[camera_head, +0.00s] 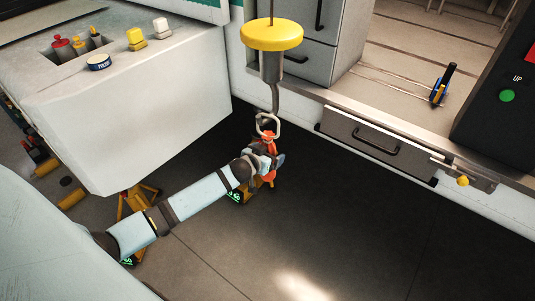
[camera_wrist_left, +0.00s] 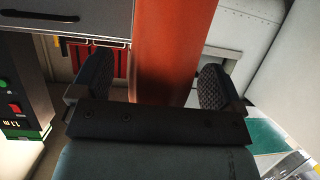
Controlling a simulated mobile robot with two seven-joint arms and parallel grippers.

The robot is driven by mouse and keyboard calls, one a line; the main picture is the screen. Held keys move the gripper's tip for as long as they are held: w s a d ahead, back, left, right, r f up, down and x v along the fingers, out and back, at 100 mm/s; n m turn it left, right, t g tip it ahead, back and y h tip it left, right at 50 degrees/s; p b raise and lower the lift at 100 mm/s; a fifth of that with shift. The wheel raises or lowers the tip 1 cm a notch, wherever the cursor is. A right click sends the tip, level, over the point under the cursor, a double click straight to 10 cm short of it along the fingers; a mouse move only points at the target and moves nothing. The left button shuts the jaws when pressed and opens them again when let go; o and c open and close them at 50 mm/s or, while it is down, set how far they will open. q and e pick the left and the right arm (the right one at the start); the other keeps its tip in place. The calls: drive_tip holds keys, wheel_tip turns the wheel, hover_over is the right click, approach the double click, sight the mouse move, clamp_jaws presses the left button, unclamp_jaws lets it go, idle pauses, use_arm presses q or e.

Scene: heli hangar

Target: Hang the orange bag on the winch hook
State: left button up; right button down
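The winch hangs from a cable as a yellow disc (camera_head: 272,35) over a grey cylinder. Its pale metal hook (camera_head: 277,128) is below. The orange bag (camera_head: 270,143) is directly under the hook, its top overlapping the hook's lower end; I cannot tell whether its loop is on the hook. My left gripper (camera_head: 266,160) is at the bag and partly covers it. In the left wrist view the bag (camera_wrist_left: 170,50) rises as a wide orange shape between the two spread fingers (camera_wrist_left: 160,85), with a gap beside the left finger. My right gripper is not in view.
A white cabinet (camera_head: 140,110) with knobs and a round tin (camera_head: 98,62) stands at left. A drawer (camera_head: 375,143) and bench edge lie behind the hook at right. A dark control box (camera_head: 505,95) with a green UP button is far right. The floor (camera_head: 340,230) in front is clear.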

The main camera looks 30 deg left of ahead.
use_arm(q)
drive_tip(key=v, duration=1.3)
drive_tip(key=shift+s+r+b, duration=0.15)
drive_tip(key=shift+s+b, duration=0.2)
drive_tip(key=shift+b, duration=0.05)
drive_tip(key=s+d+f+m+g+h+p, duration=0.1)
drive_tip(key=s+d+f+p, duration=0.1)
drive_tip(key=s+d, duration=0.6)
drive_tip(key=s+d+f+m+g+h+p, duration=0.1)
drive_tip(key=s+d+f+h, duration=0.1)
drive_tip(key=s+d+f, duration=0.3)
drive_tip(key=s+d, duration=0.3)
drive_tip(key=s, duration=0.2)
drive_tip(key=shift+s+d+m+g+p, duration=0.15)
drive_tip(key=shift+d+m+g+p, duration=0.15)
drive_tip(key=shift+d+m+p, duration=0.1)
